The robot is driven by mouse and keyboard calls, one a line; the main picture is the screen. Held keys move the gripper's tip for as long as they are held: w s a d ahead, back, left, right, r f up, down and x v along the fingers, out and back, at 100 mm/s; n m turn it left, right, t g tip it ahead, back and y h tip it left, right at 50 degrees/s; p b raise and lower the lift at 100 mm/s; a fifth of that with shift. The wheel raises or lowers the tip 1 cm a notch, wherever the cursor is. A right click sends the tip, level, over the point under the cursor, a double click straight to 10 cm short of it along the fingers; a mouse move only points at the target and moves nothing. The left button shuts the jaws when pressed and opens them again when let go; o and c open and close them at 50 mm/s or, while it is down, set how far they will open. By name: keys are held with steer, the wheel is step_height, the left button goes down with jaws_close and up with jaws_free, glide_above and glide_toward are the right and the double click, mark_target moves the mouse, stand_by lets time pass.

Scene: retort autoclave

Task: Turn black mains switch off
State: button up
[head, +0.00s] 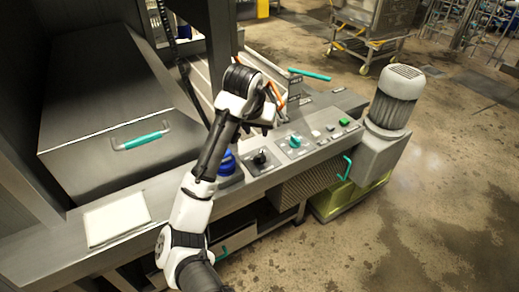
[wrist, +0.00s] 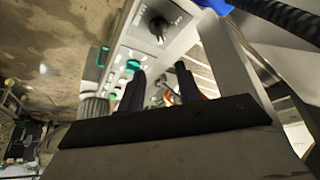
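The black mains switch (head: 261,157) is a dark rotary knob on a light plate, on the grey control panel (head: 318,138). In the wrist view the switch (wrist: 158,29) is near the top, beyond the fingertips. Its exact pointer position is too small to read. My gripper (head: 268,117) is above and behind the panel in the head view, apart from the switch. In the wrist view the two dark fingers of my gripper (wrist: 160,80) stand apart with nothing held between them.
A teal knob (head: 295,142) and a green button (head: 344,122) sit right of the switch. A blue part (head: 227,162) is left of it, close to my arm. A grey motor (head: 394,98) stands at the panel's right end. A steel box with a teal handle (head: 140,141) is at left.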

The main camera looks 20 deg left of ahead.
mark_target(260, 154)
steer(key=shift+g, duration=0.3)
steer(key=b+x, duration=0.1)
steer(key=x, duration=0.2)
steer(key=b+x, duration=0.2)
steer(key=x, duration=0.2)
steer(key=b+x, duration=0.2)
steer(key=x, duration=0.2)
steer(key=shift+s+d+f, duration=0.15)
steer(key=shift+s+f, duration=0.15)
steer(key=shift+f, duration=0.05)
steer(key=shift+x, duration=1.4)
steer(key=shift+r, duration=0.1)
jaws_close()
